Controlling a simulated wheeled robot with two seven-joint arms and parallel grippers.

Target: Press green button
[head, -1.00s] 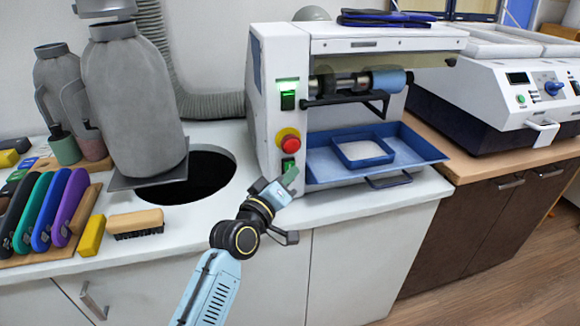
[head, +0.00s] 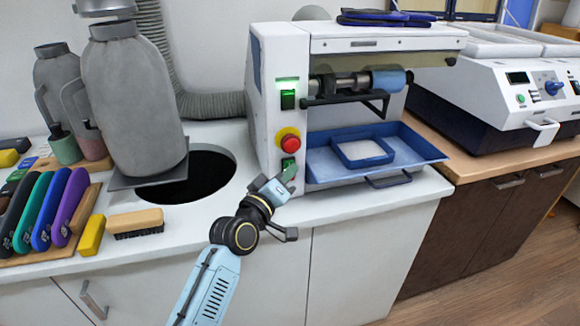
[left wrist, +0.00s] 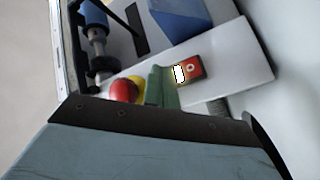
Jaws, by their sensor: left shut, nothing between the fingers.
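The white press machine (head: 275,60) stands on the white counter. Its front panel has a lit green switch (head: 288,99) at the top and a red knob on a yellow collar (head: 289,140) below it. A lower green button (head: 290,161) sits under the knob. My left gripper (head: 289,174) is shut and empty, its greenish tip just in front of the lower button and partly over it. Contact cannot be told. In the left wrist view the closed fingers (left wrist: 163,88) are beside a small red switch housing (left wrist: 192,68) with a bright white patch. My right gripper is not in view.
A blue tray (head: 420,153) projects from the machine, right of my left gripper. A round hole (head: 215,180) opens in the counter to the left. A brush (head: 136,222) and a yellow block (head: 91,233) lie near the front edge.

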